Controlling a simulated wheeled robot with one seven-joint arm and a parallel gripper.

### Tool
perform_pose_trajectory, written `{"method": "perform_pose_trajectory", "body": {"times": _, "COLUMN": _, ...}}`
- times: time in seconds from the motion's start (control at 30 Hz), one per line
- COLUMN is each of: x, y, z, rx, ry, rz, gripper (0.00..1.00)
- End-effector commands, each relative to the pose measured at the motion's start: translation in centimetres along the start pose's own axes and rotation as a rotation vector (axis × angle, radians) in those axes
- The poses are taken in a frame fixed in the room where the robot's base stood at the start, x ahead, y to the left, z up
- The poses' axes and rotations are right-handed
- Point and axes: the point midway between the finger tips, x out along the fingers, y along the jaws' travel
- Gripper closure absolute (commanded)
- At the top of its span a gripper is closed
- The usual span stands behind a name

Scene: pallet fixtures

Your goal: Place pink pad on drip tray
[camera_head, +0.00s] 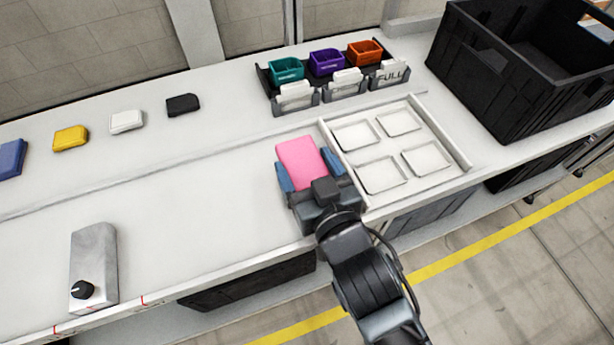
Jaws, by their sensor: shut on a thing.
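The pink pad (301,161) is a flat rounded block near the middle of the workbench. My gripper (307,175) is shut on it, with one blue finger on each side. The pad's near end is hidden by the gripper body. The drip tray is most likely the white panel (403,146) with several shallow square recesses, just right of the gripper; the recesses look empty. The pad is left of this panel, close to its raised left edge. I cannot tell whether the pad touches the bench.
Blue (10,159), yellow (70,138), white (126,121) and black (183,105) pads lie along the back left. A rack (331,91) with teal, purple and orange bins stands behind. A large black crate (520,100) is at right. A grey box with a knob (94,262) is front left.

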Motion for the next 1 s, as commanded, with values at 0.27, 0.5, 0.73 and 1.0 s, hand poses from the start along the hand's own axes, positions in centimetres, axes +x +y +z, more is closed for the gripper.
{"method": "perform_pose_trajectory", "body": {"times": 0.27, "x": 0.5, "y": 0.0, "z": 3.5, "rx": 0.001, "ry": -0.003, "rz": 0.001, "gripper": 0.51}}
{"method": "perform_pose_trajectory", "body": {"times": 0.5, "x": 0.5, "y": 0.0, "z": 3.7, "rx": 0.0, "ry": -0.001, "rz": 0.0, "gripper": 0.51}}
{"method": "perform_pose_trajectory", "body": {"times": 0.73, "x": 0.6, "y": 0.0, "z": 4.0, "rx": 0.001, "ry": -0.002, "rz": 0.0, "gripper": 0.19}}
{"method": "perform_pose_trajectory", "body": {"times": 1.0, "x": 0.6, "y": 0.0, "z": 3.9, "rx": 0.001, "ry": -0.002, "rz": 0.0, "gripper": 0.0}}
